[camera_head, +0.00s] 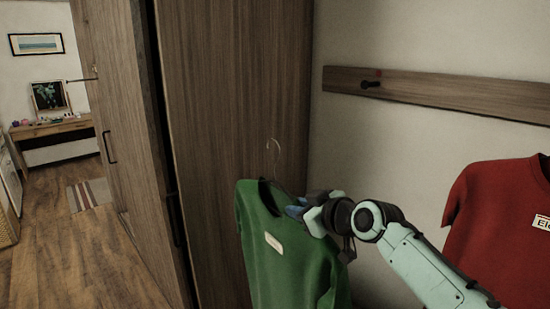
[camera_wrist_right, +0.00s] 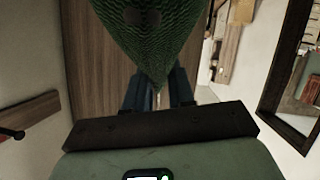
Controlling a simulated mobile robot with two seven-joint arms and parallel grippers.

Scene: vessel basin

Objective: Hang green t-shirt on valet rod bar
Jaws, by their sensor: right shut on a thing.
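The green t-shirt (camera_head: 285,255) hangs on a hanger whose thin hook (camera_head: 273,150) rises above its collar. A small pale label is on its front. My right gripper (camera_head: 303,212) is shut on the t-shirt near its shoulder and holds it up in front of the wardrobe. In the right wrist view, the green knit (camera_wrist_right: 150,35) is between the fingers (camera_wrist_right: 158,97). A thin rod (camera_head: 82,79) sticks out to the left from the wardrobe's far edge; it may be the valet rod bar. The held part of the hanger is hidden. My left gripper is not in view.
The brown wardrobe (camera_head: 230,90) fills the middle. A wooden wall rail (camera_head: 440,92) with a dark peg (camera_head: 370,84) runs at the right, above a red t-shirt (camera_head: 495,230). Open wooden floor (camera_head: 85,260) lies left, with a striped rug (camera_head: 88,194) and a desk (camera_head: 55,128) beyond.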

